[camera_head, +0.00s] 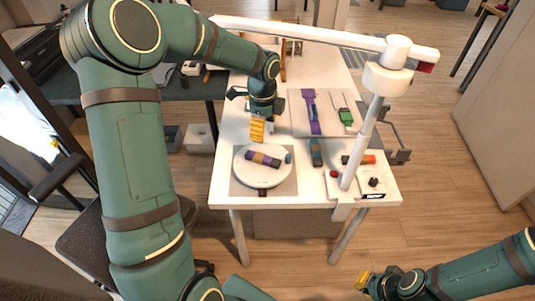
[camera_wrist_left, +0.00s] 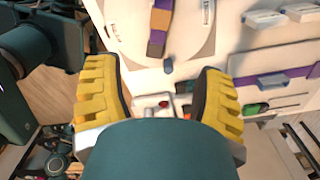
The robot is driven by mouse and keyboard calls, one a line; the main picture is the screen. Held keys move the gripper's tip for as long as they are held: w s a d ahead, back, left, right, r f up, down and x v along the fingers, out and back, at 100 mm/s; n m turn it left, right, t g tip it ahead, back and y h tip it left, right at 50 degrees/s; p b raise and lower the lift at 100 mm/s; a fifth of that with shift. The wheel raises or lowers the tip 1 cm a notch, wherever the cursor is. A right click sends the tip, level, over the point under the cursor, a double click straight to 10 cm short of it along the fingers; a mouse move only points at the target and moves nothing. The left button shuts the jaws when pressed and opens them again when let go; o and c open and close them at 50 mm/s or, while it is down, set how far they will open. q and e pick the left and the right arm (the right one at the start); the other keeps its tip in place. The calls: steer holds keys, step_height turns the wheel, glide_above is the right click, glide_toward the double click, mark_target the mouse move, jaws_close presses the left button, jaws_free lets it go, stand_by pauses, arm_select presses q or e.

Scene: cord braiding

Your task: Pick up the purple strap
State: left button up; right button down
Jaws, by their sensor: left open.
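A purple strap (camera_head: 312,110) lies lengthwise on the pale board behind the white disc; a purple strip also shows on a board at the right of the left wrist view (camera_wrist_left: 278,80). A shorter purple and tan banded piece (camera_head: 263,159) lies on the round white disc (camera_head: 262,179), and it shows at the top of the left wrist view (camera_wrist_left: 158,30). My left gripper (camera_head: 258,130) points down by the disc's back edge, left of the strap. Its yellow fingers are apart and nothing shows between them. My right gripper (camera_head: 363,281) is low at the right, away from the table; its jaw opening is unclear.
A green item (camera_head: 346,117) lies right of the strap on the board. A white post (camera_head: 364,140) with a long boom rises at the table's right. A control box (camera_head: 374,188) with a dark knob and an orange-red item (camera_head: 359,159) are near it.

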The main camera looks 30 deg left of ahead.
mark_target(263, 157)
arm_select(q)
steer(key=f, duration=0.2)
steer(key=f+b, duration=0.1)
steer(key=f, duration=0.2)
steer(key=f+b, duration=0.1)
steer(key=f, duration=0.2)
steer(key=shift+a, duration=0.25)
steer(key=shift+s+f+b, duration=0.1)
steer(key=shift+f+b, duration=0.75)
steer(key=shift+f, duration=1.85)
steer(key=shift+d, duration=0.1)
steer(key=shift+c, duration=0.2)
jaws_close()
